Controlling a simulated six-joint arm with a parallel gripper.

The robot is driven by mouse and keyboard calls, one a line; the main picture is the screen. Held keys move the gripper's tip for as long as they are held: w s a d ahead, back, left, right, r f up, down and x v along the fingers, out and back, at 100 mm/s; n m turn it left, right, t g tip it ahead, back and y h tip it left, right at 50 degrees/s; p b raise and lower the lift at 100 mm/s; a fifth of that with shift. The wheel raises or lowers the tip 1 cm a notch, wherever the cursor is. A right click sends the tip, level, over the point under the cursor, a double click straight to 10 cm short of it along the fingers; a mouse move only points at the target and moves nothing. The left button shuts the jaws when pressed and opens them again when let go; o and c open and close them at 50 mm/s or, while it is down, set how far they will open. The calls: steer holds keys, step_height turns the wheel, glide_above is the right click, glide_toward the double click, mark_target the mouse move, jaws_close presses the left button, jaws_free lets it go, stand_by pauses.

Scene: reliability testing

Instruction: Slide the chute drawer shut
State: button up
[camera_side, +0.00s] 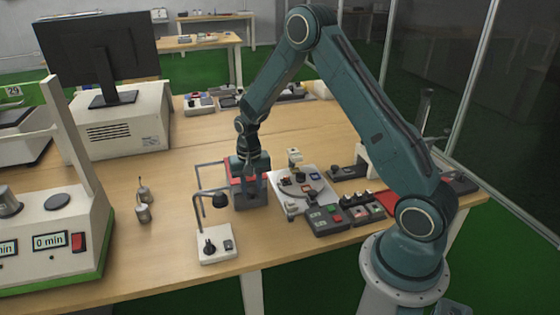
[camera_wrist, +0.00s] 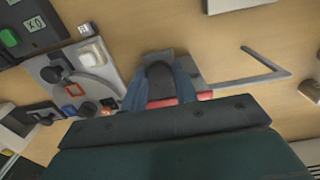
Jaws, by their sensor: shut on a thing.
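The chute unit (camera_side: 250,201) is a low dark-grey box on the wooden table, left of the white panel, with red parts near its top. My gripper (camera_side: 249,172) points down directly over it. In the wrist view, my gripper's blue-grey fingers (camera_wrist: 160,92) stand on both sides of a dark, rounded piece, which looks like the chute drawer's handle (camera_wrist: 160,74), and are shut on it. A red strip (camera_wrist: 165,103) shows just below. The fingers and wrist hide much of the unit, and I cannot tell how far the drawer is out.
A white panel with a round dial (camera_side: 296,189) stands close on the right, with button boxes (camera_side: 340,215) beyond. A small lamp stand (camera_side: 215,243) is in front. A thin bent grey rod (camera_wrist: 262,76) sticks out beside the unit. Bare table lies behind.

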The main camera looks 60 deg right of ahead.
steer(key=shift+w+d, duration=0.25)
steer(key=shift+d, duration=0.05)
stand_by(0.5)
steer(key=o, duration=0.5)
steer(key=shift+a+r, duration=0.1)
steer(key=shift+r, duration=0.05)
steer(key=shift+s+r, duration=0.1)
steer(key=shift+r, duration=2.3)
